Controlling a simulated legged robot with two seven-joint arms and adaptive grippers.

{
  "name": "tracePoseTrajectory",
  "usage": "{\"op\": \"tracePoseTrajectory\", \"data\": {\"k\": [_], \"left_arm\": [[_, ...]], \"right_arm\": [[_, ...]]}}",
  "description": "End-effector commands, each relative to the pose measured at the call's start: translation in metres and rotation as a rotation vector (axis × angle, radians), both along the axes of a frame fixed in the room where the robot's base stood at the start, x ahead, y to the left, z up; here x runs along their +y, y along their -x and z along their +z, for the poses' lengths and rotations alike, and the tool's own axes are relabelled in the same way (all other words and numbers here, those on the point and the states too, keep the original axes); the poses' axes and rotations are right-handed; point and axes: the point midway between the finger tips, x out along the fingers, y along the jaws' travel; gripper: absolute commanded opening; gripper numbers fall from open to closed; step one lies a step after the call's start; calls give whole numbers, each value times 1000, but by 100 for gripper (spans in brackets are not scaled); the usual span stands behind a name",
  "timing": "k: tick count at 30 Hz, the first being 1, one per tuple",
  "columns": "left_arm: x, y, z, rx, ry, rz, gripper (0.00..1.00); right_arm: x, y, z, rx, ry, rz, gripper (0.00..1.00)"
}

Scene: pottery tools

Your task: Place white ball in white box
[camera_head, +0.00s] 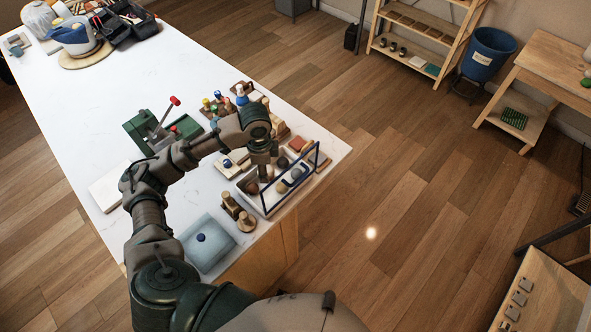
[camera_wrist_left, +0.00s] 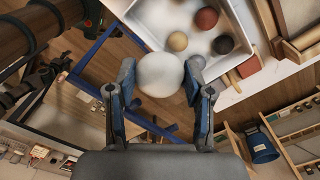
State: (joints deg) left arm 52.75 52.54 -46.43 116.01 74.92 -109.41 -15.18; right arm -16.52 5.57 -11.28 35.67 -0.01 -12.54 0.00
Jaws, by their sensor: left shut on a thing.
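My left gripper (camera_head: 263,170) points down over the white box (camera_head: 262,208) near the table's front right corner. In the left wrist view, the left gripper (camera_wrist_left: 160,85) is shut on the white ball (camera_wrist_left: 159,74), held between its two fingertips. The ball overlaps the near edge of the white box (camera_wrist_left: 150,18) there; I cannot tell its height above the box. I cannot clearly make out the held ball in the head view.
A blue frame (camera_head: 316,155) rises at the box's side, close to the gripper. Wooden pieces (camera_head: 246,221) stand left of the box, near a pale blue lidded box (camera_head: 207,249). A green clamp-like tool (camera_head: 150,132) stands farther back.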

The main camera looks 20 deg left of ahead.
Motion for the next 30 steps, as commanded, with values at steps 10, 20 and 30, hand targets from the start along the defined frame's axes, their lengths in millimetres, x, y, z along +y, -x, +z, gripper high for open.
{"op": "tracePoseTrajectory", "data": {"k": [10, 20, 30], "left_arm": [[-7, -1, -66, 10, -8, 2, 15], [-15, -3, -135, 5, -15, 0, 15], [-4, -2, -174, 7, -7, 2, 15]], "right_arm": [[24, 19, 4, 25, -28, -2, 52], [18, 15, 9, 20, -21, 0, 52], [-1, 9, 12, 12, 0, -2, 52]]}}
